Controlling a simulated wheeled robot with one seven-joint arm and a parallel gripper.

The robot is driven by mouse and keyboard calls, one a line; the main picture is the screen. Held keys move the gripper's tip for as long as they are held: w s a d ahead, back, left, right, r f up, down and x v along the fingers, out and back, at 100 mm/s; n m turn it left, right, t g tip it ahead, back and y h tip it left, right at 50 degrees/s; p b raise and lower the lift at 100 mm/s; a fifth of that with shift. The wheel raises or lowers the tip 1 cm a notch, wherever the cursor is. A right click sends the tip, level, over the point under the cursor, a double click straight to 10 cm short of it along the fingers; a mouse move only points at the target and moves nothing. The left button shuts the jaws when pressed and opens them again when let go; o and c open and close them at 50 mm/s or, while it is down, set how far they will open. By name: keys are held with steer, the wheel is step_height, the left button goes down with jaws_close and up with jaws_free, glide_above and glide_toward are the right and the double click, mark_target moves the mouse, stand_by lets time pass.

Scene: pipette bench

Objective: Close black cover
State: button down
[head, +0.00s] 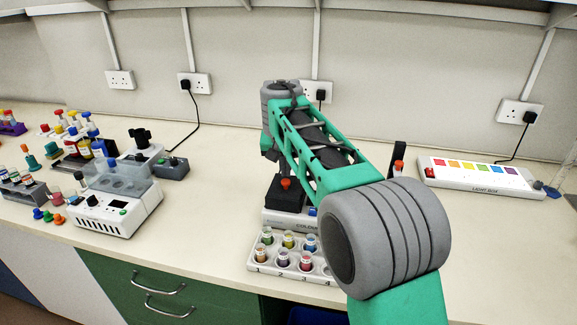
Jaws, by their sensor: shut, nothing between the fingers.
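A black cover (288,198) with an orange-red knob (286,184) sits on the white instrument (288,220), whose label begins "COLO". The cover appears to lie low over the instrument, but my arm hides its right side, so I cannot tell if it is fully down. My gripper (271,155) points down just above and behind the cover, largely hidden by my green and grey arm link. The little that shows of it is narrow and shut, with nothing seen in it. Contact with the cover cannot be made out.
A white tray (256,262) with several coloured vials stands in front of the instrument. A black upright piece (399,152) stands right of my arm. A light box (480,190) lies farther right. A white device (117,221) and small labware crowd the left.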

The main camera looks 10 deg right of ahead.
steer(key=w+r, duration=0.1)
steer(key=w+d+r+p, duration=0.1)
steer(key=w, duration=0.1)
steer(key=shift+r, duration=0.25)
steer(key=s+p+v, duration=0.1)
steer(key=v, duration=0.6)
steer(key=s+d+f+n, duration=0.1)
steer(key=s+d, duration=0.1)
steer(key=s, duration=0.4)
steer(key=s+d+f, duration=0.2)
steer(key=s, duration=0.3)
steer(key=shift+n+y, duration=0.4)
steer(key=shift+n, duration=0.5)
steer(key=s+f, duration=0.4)
steer(key=s, duration=0.1)
steer(key=s+f, duration=0.4)
steer(key=s, duration=0.2)
steer(key=s+f, duration=0.4)
steer(key=s, duration=0.2)
steer(key=shift+s+a+f, duration=0.1)
steer(key=shift+f, duration=0.2)
